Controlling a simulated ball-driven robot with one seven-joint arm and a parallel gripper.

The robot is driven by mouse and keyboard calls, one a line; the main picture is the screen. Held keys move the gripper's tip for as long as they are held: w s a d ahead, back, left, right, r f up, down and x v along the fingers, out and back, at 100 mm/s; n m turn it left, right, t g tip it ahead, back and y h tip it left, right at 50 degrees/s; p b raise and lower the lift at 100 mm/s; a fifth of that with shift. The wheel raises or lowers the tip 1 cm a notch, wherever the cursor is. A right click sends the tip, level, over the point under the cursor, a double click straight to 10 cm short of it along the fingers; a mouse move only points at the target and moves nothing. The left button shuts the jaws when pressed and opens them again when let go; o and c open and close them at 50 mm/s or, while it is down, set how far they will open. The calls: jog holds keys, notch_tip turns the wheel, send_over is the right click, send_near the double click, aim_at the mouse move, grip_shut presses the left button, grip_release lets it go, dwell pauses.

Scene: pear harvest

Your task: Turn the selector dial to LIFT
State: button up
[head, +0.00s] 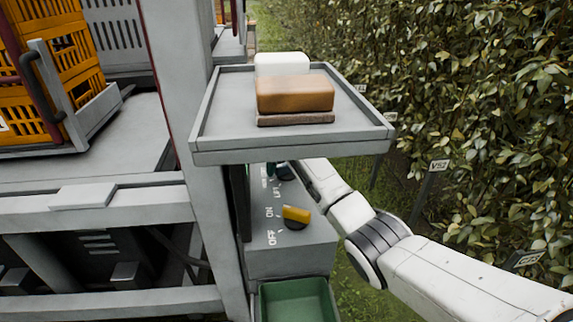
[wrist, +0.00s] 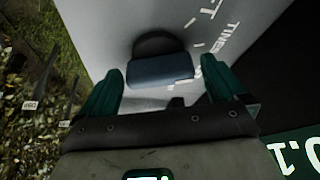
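The selector dial (wrist: 160,71) shows in the wrist view as a blue bar handle on a dark round base, set on a pale panel (wrist: 105,35). White lettering and tick marks lie to its upper right, only partly readable. My gripper (wrist: 162,64) is open, with one teal finger on each side of the handle and a visible gap on both sides. I cannot tell how deep the fingers reach. In the head view, the word LIFT shows on the control box (head: 290,258), near its far end; the tray and my arm hide much of that area.
A yellow switch (head: 296,214) beside ON and OFF marks sits nearer on the same box. A grey tray (head: 220,110) overhangs it, carrying a brown block (head: 295,94) and a white block (head: 282,63). A green bin (head: 295,300) is below. A leafy hedge (head: 470,80) stands right.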

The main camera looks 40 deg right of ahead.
jog(key=c, duration=0.9)
jog(key=shift+r+n, duration=0.1)
jog(key=shift+n, duration=0.2)
jog(key=n+y+p, duration=0.1)
jog(key=n, duration=0.1)
jog(key=shift+n, duration=0.3)
jog(key=n+y, duration=0.1)
jog(key=n, duration=0.2)
jog(key=shift+w+n+y, duration=0.1)
jog(key=shift+n+y, duration=0.2)
jog(key=shift+n+y+b, duration=0.3)
jog(key=shift+n+b, duration=0.05)
jog(key=shift+n, duration=0.15)
jog(key=o, duration=1)
